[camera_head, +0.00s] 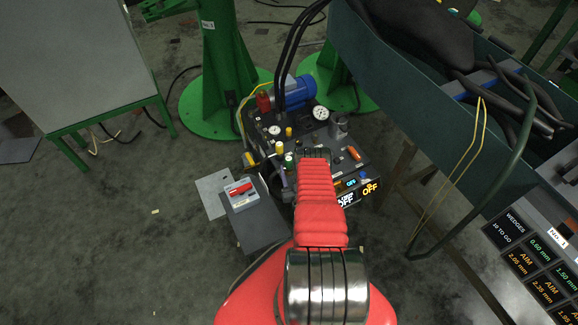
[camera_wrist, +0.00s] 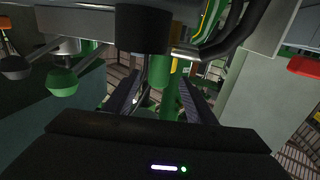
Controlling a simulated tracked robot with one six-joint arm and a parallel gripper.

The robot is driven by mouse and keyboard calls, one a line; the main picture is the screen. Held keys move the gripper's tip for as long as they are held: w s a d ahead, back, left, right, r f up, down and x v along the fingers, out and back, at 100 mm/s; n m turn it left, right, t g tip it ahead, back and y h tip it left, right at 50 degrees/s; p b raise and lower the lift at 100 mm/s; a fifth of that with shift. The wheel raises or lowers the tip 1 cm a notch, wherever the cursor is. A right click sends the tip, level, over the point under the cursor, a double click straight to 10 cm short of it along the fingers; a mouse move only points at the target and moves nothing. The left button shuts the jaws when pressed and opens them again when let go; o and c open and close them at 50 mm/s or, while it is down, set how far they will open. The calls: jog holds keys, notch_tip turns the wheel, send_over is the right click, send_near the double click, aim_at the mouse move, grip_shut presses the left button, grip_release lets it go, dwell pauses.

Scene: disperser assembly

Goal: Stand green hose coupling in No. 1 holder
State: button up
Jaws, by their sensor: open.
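My gripper (camera_wrist: 158,97) is open; its two dark fingers reach away from the camera in the wrist view. A green cylinder (camera_wrist: 159,72), possibly the green hose coupling, shows between and beyond the fingers under a black cylinder. I cannot tell how far it is from the fingers or whether it touches them. In the head view my red arm reaches over the machine with the blue motor (camera_head: 295,92), and its end hides part of that machine. I cannot pick out the No. 1 holder for certain in either view.
Black hoses (camera_head: 290,45) rise from the machine. A teal trough (camera_head: 400,75) and label panel (camera_head: 530,250) are at right. A small box with a red handle (camera_head: 240,194) is left of my arm.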

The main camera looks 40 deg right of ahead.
aim_at(290, 164)
jog(key=shift+x, duration=2.55)
grip_shut()
